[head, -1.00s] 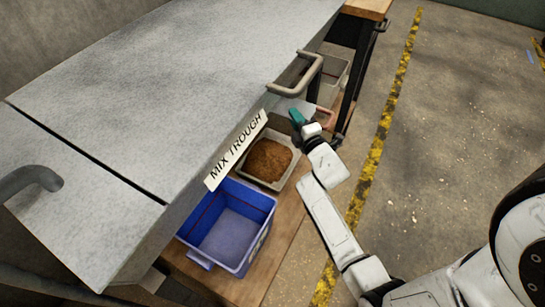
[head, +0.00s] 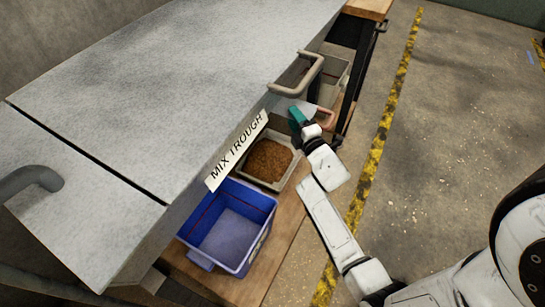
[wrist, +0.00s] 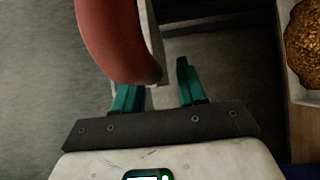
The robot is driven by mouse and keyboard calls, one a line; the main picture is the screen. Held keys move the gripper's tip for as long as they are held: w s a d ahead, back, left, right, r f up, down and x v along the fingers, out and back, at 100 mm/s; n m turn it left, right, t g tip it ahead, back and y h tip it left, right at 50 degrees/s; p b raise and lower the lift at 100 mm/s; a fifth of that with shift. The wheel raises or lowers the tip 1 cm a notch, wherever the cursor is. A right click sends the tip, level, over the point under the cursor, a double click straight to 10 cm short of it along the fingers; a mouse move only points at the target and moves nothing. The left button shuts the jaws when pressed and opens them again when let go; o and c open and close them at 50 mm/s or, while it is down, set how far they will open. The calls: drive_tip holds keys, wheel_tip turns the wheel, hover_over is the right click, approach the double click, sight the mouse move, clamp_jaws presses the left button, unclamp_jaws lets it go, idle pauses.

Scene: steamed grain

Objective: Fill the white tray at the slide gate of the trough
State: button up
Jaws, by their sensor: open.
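The white tray (head: 248,173) stands on the wooden shelf under the edge of the trough (head: 170,80), with brown grain (head: 269,160) heaped in it. Its edge and grain also show at the right of the wrist view (wrist: 303,50). The slide gate's reddish handle (head: 325,117) sticks out beyond the tray. My gripper (head: 298,115) is open beside this handle. In the wrist view, the handle (wrist: 120,40) reaches down to the teal fingertips (wrist: 160,85) and covers part of the left finger. I cannot tell whether they touch.
A blue crate (head: 232,228), empty inside, stands on the shelf nearer than the tray. A grey bin (head: 335,72) is behind the trough's grey bar handle (head: 298,82). The floor right of the yellow line (head: 375,150) is clear.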

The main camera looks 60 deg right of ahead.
drive_tip(key=v, duration=1)
drive_tip(key=shift+a+f, duration=0.1)
